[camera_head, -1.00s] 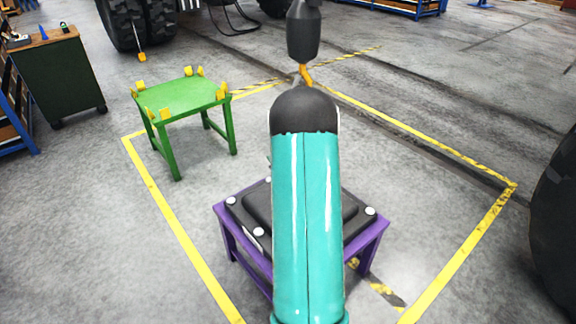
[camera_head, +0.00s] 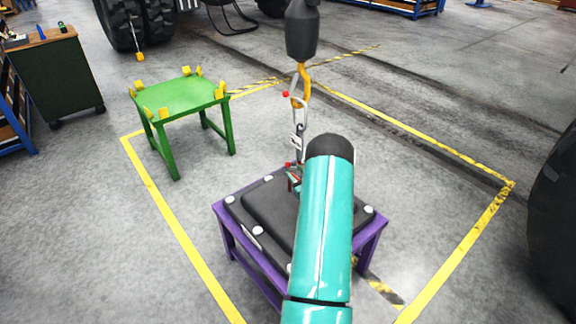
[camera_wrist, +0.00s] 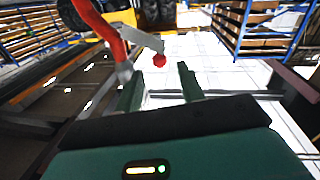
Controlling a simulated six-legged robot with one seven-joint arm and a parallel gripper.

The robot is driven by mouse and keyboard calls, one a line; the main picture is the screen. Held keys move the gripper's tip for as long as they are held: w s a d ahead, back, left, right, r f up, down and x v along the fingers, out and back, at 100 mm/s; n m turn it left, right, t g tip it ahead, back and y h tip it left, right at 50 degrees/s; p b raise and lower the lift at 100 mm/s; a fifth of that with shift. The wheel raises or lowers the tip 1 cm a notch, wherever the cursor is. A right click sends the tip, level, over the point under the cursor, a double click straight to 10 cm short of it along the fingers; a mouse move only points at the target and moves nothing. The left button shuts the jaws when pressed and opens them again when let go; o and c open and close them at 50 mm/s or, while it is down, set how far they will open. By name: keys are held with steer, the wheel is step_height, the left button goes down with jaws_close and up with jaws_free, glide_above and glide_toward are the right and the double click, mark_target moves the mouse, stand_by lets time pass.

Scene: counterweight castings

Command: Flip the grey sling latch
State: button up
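A sling hangs from the orange crane hook (camera_head: 301,82) over the dark casting (camera_head: 262,215). The grey sling latch (camera_head: 297,143) shows near the sling's lower end, with a small red knob (camera_head: 287,164). In the wrist view the grey latch arm (camera_wrist: 140,38) slants down to its red knob (camera_wrist: 159,60), beside a curved red-orange part (camera_wrist: 101,26). My gripper (camera_wrist: 160,90) is open, with its two green fingers apart. The knob appears between and beyond the fingertips; I cannot tell contact. In the head view my gripper (camera_head: 293,180) is partly hidden behind my arm, just above the casting.
The casting, with white round studs, rests on a purple stand (camera_head: 371,240). A green stand (camera_head: 180,97) with yellow corner brackets is at left. Yellow tape (camera_head: 165,205) marks the floor area. A dark hook block (camera_head: 301,35) hangs above. A large tyre (camera_head: 556,215) is at right.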

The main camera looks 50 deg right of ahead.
mark_target(289, 166)
steer(key=x, duration=0.6)
jaws_close()
